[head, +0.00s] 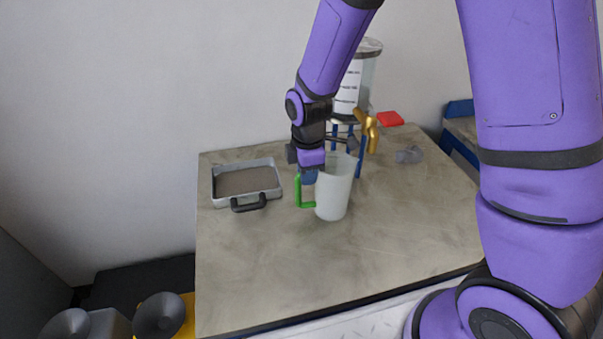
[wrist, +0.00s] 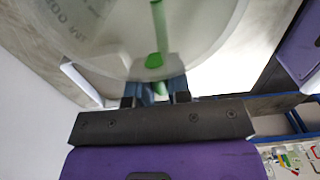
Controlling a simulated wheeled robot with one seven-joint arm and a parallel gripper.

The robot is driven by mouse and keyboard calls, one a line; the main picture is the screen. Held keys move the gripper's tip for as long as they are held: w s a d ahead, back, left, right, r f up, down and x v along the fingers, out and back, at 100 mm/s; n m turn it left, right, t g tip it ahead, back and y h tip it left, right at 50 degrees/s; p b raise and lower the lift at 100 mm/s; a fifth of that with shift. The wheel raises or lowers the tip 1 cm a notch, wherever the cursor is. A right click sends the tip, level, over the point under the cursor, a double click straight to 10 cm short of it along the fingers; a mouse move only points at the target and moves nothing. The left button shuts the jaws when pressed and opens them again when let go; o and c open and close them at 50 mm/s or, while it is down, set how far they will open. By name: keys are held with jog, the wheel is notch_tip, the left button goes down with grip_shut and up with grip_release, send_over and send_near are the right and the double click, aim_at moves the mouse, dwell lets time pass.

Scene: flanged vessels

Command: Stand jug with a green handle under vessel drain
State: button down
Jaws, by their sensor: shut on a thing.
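The jug (head: 334,190) is whitish and translucent with a green handle (head: 299,190) on its left side. It is upright, slightly tilted, in the middle of the table; whether its base touches the table I cannot tell. My gripper (head: 310,174) is at the jug's handle side and shut on it. In the wrist view the jug (wrist: 200,30) fills the top, with green (wrist: 155,60) just beyond my fingers (wrist: 156,92). The vessel (head: 357,85) is a clear cylinder on blue legs behind my arm. Its brass drain tap (head: 368,130) sticks out to the right of my gripper, behind the jug.
A grey tray (head: 216,188) with a black handle stands on the table (head: 270,280) left of the jug. The front of the table is clear.

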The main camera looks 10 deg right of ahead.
jog(key=shift+f, duration=0.65)
jog(key=c, duration=1.1)
grip_release()
